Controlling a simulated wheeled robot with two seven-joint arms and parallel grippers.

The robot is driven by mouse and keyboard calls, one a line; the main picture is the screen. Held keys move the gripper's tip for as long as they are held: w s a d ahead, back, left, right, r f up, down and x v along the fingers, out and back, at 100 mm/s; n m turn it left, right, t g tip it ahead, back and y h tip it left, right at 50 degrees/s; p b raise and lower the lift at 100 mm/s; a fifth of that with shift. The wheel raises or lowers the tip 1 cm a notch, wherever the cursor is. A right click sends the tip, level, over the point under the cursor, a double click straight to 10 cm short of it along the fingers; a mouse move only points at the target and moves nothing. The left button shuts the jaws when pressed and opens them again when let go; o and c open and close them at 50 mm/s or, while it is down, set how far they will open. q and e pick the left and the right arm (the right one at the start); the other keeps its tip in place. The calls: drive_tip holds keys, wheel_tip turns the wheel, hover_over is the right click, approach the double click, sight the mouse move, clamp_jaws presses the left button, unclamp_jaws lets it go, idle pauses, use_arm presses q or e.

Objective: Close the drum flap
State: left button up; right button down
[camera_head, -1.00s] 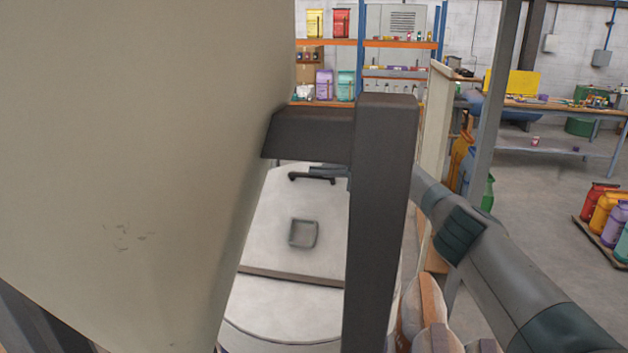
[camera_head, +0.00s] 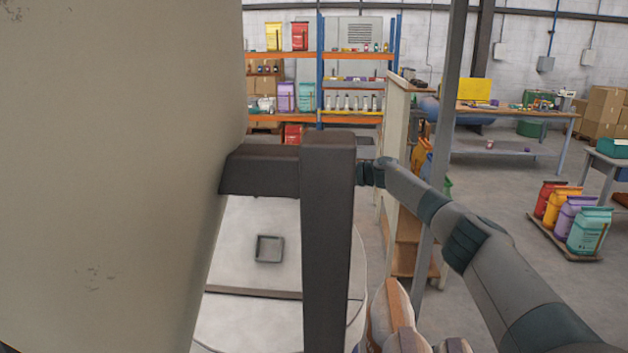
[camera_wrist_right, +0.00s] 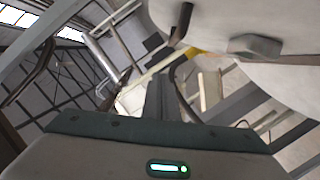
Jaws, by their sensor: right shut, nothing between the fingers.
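The pale drum (camera_head: 235,325) shows in the head view behind a dark frame post. Its flap (camera_head: 235,265) is a flat pale panel with a small square grey handle (camera_head: 269,248) and a dark seam along its near edge. I cannot tell whether it lies fully flush. In the right wrist view the drum's pale curved body (camera_wrist_right: 285,85) fills the upper right, with a grey block-like handle (camera_wrist_right: 255,46) on it. My right gripper (camera_wrist_right: 160,95) is shut and empty, apart from the drum surface. In the head view its fingers are hidden behind the post. My left gripper is out of view.
A large beige panel (camera_head: 110,170) blocks the left side. The dark post (camera_head: 327,245) and crossbar (camera_head: 260,170) stand before the drum. Sacks (camera_head: 395,320) lie at the lower middle. Shelves (camera_head: 355,57) stand behind; a pallet of coloured sacks (camera_head: 575,215) is at right.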

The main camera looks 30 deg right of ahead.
drive_tip(key=v, duration=0.2)
drive_tip(key=b+v, duration=0.1)
drive_tip(key=shift+s+d+r, duration=0.25)
drive_tip(key=shift+r, duration=0.05)
